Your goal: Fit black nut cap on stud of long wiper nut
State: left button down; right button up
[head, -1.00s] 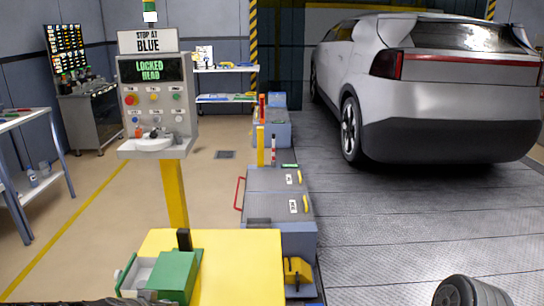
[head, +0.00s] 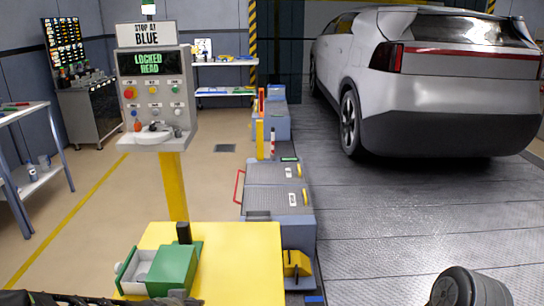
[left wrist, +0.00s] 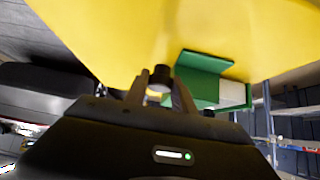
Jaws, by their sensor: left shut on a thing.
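In the left wrist view, my left gripper (left wrist: 160,92) is shut on a small black cylinder (left wrist: 161,74), which I take for the black nut cap. It is held at the fingertips, with the yellow table top (left wrist: 110,30) behind it. A green block (left wrist: 205,62) shows just right of it in that view. In the head view only a dark part of my left arm shows at the bottom edge; the fingers cannot be made out. I cannot make out the long wiper nut or its stud.
In the head view, a green box (head: 172,270) with a pale tray (head: 135,268) is on the yellow table (head: 245,262); a black post (head: 184,233) stands behind it. Beyond are a control panel (head: 155,90) reading "LOCKED HEAD" and a silver car (head: 430,90). The table's right side is clear.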

pick_arm(q)
jog(key=shift+w+r, duration=0.2)
jog(key=shift+r, duration=0.3)
jog(key=shift+w+r, duration=0.2)
jog(key=shift+r, duration=0.85)
jog(key=shift+w+r, duration=0.2)
jog(key=shift+r, duration=0.8)
